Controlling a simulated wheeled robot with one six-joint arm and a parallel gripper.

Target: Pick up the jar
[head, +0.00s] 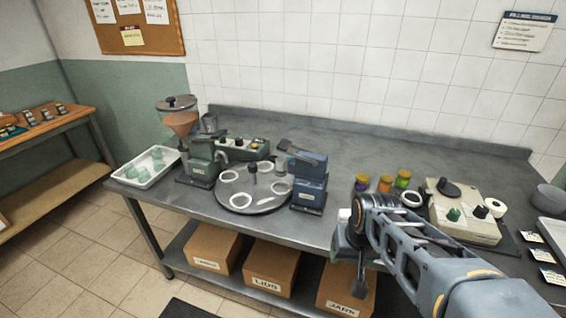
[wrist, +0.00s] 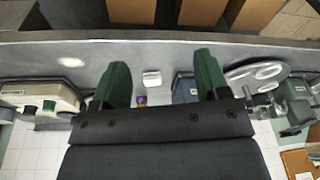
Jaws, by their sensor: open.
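A small white-topped object (head: 344,214), perhaps the jar, stands on the bench just behind my gripper (head: 352,250) in the head view, partly hidden by it. In the wrist view the white object (wrist: 151,78) shows between the two green fingers of my gripper (wrist: 160,66), apart from both. The fingers are spread and empty. The purple lid also shows in the wrist view (wrist: 141,99).
A round turntable (head: 262,206) with white rings and a blue machine (head: 309,183) stand left of the jars. A beige device (head: 464,218) stands to the right. Cardboard boxes (head: 272,270) fill the lower shelf. Bare bench top lies behind the jars.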

